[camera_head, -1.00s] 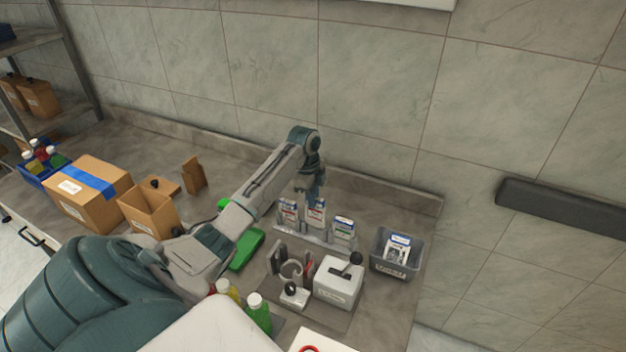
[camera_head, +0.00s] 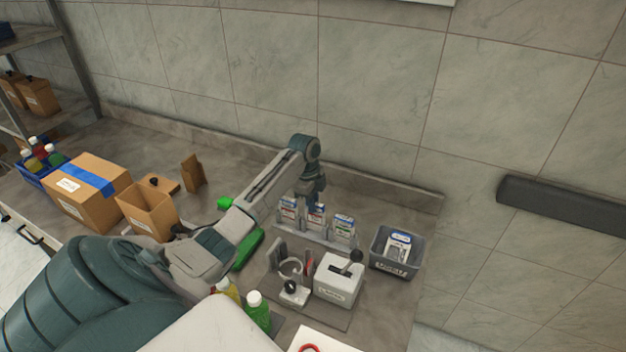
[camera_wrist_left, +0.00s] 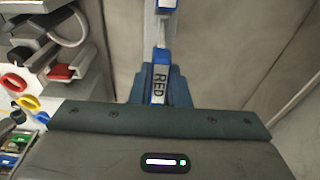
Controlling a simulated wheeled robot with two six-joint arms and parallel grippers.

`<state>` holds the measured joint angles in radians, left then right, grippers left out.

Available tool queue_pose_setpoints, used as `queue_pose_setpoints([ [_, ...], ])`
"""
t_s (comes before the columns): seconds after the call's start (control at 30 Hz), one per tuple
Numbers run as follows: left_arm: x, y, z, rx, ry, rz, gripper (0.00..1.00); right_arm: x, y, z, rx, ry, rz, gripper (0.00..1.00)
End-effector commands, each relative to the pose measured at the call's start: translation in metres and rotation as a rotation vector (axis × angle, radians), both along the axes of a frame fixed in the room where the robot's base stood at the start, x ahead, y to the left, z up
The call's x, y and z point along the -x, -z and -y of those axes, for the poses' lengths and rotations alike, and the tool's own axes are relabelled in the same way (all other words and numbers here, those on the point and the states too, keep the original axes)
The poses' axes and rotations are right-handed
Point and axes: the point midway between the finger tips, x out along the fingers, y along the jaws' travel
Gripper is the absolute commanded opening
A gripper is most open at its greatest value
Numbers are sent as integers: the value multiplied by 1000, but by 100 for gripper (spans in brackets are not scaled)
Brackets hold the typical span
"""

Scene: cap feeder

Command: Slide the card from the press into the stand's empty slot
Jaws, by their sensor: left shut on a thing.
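My left gripper (camera_head: 316,200) is shut on a white card with a blue top (camera_head: 317,217). The card is upright at the middle of the grey stand (camera_head: 322,243), between two similar cards, a left one (camera_head: 288,209) and a right one (camera_head: 344,227). The white press (camera_head: 338,287) with a black-knobbed lever stands in front of the stand. My right gripper is not in view.
A grey bin (camera_head: 396,266) holding cards stands right of the stand. A ring-shaped fixture (camera_head: 292,275) is left of the press. Bottles (camera_head: 258,311) stand in front. Cardboard boxes (camera_head: 92,198) are at left. The tiled wall is close behind.

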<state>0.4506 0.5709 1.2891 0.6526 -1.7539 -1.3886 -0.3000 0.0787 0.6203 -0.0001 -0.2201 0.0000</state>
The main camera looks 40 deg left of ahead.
Motion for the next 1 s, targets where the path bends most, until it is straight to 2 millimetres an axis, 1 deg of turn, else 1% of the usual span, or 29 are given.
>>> queue_pose_setpoints([
  [0.27,0,2,0,0,0,0,0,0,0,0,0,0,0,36],
  [0.6,0,13,0,0,-1,-1,0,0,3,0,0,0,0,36],
  [0.93,0,13,0,0,0,0,0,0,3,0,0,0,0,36],
  [0.97,0,13,0,0,0,0,21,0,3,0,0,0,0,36],
  [1.0,0,13,0,0,0,0,29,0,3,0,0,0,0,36],
])
